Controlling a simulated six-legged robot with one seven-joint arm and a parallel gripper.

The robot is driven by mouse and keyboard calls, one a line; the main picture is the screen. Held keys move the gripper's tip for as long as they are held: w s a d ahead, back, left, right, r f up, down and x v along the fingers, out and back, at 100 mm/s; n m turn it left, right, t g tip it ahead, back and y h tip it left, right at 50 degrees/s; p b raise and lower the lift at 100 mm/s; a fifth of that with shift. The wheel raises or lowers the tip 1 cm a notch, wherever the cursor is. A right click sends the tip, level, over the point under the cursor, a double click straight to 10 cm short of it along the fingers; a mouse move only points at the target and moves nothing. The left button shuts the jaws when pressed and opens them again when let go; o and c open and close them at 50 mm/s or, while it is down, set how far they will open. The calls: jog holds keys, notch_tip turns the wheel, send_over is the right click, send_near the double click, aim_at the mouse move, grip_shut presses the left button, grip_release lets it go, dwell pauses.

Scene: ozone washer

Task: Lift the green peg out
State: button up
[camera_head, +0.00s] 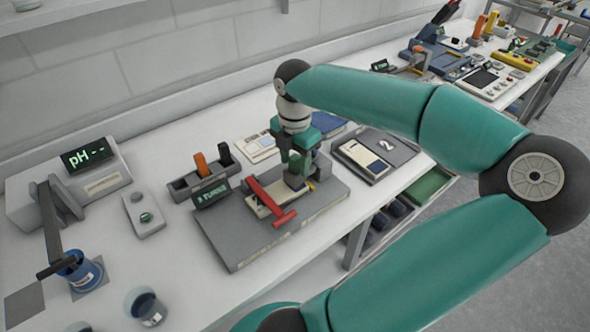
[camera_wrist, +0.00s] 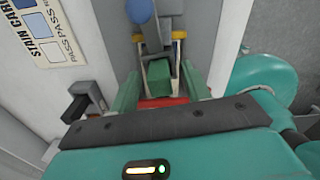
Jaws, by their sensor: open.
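My gripper (camera_head: 297,168) points down over the grey board (camera_head: 235,238) on the bench, above a beige block (camera_head: 262,203) with a red T-shaped bar (camera_head: 271,207). In the wrist view its two green fingers (camera_wrist: 160,88) stand apart. A green block, which looks like the green peg (camera_wrist: 160,76), shows between them, in a pale frame with yellow ends. I cannot tell whether the fingers touch it. Part of the red bar (camera_wrist: 160,102) shows between the fingers. In the head view I cannot tell the peg apart from the gripper.
A rack (camera_head: 180,190) with orange and black handles stands behind the board, with a small display (camera_head: 211,193) by it. A pH meter (camera_head: 88,155) and blue beaker (camera_head: 79,270) are at left. A grey tray (camera_head: 393,148) lies right.

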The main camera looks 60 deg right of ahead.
jog(key=shift+f, duration=0.2)
jog(key=shift+c, duration=0.5)
grip_shut()
jog(key=shift+r, duration=0.15)
notch_tip(320, 180, up, 17)
jog(key=shift+r, duration=0.15)
dwell(1.4)
